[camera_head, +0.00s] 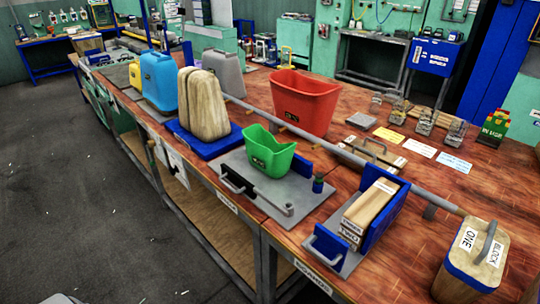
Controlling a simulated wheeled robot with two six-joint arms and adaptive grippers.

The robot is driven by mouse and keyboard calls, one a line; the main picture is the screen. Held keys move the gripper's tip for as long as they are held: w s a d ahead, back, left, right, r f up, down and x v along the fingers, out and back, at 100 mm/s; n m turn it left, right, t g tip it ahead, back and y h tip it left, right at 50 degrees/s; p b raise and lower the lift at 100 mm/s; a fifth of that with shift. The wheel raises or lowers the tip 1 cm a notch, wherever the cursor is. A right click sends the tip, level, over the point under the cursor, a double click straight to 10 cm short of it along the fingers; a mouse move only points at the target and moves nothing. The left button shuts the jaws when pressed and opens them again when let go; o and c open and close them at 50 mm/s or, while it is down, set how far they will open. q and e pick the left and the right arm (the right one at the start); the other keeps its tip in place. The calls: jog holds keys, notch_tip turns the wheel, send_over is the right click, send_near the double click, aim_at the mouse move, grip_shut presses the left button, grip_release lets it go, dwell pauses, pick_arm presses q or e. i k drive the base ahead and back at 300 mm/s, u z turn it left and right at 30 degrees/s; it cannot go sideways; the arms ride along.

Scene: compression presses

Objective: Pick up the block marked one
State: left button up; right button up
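The block marked one (455,285) stands at the right front of the wooden table, near its edge. Neither of my grippers can be seen in the head view, and nothing is holding the block marked one.
A long grey bar (330,143) runs diagonally across the table, ending close behind block one. A green bin (268,155), a red bin (305,100) and a large wooden form (203,103) stand further left. Small wire racks (427,120) stand behind. Bare tabletop lies around block one.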

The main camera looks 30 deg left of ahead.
aim_at(474, 266)
jog(key=u, duration=2.5)
jog(key=i, duration=1.55)
jog(key=z, duration=3.2)
